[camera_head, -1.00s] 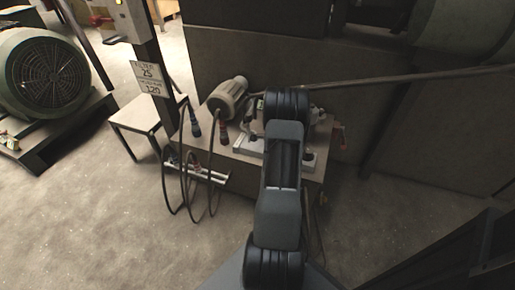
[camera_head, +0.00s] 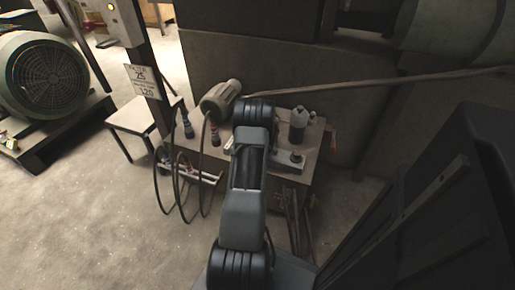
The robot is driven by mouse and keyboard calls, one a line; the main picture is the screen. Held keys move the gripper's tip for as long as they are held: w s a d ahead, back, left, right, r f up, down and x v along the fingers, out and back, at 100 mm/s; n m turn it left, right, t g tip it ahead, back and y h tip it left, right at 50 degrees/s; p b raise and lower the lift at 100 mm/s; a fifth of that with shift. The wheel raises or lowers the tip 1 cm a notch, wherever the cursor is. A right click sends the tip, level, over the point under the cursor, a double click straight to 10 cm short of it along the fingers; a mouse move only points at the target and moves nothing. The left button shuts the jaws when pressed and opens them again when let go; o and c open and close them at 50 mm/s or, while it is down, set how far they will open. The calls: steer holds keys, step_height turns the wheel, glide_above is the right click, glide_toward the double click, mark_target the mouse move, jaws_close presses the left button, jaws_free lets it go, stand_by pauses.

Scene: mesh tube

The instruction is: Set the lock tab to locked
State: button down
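I cannot make out the lock tab in this view. My arm reaches up the middle of the picture and covers part of the work table (camera_head: 272,185). My gripper is hidden behind the arm, so I cannot see whether it is open or shut. A small light fitting with a dark knob (camera_head: 297,157) sits on the table just right of my arm. It is too small to tell whether it carries a tab.
A pale motor (camera_head: 220,98) sits at the back left, with cables hanging in front. A long pole (camera_head: 380,82) runs behind the table. A large dark panel (camera_head: 440,200) fills the right. Open floor (camera_head: 90,230) lies at left.

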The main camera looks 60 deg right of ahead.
steer(key=shift+s, duration=0.2)
steer(key=c, duration=1.3)
jaws_free()
steer(key=shift+s+d, duration=0.1)
steer(key=shift+o, duration=1.4)
steer(key=shift+w, duration=0.3)
step_height(320, 180, up, 8)
steer(key=a+p, duration=0.1)
steer(key=p, duration=0.3)
steer(key=shift+a+p, duration=0.35)
steer(key=shift+p, duration=0.05)
steer(key=shift+s+f, duration=0.1)
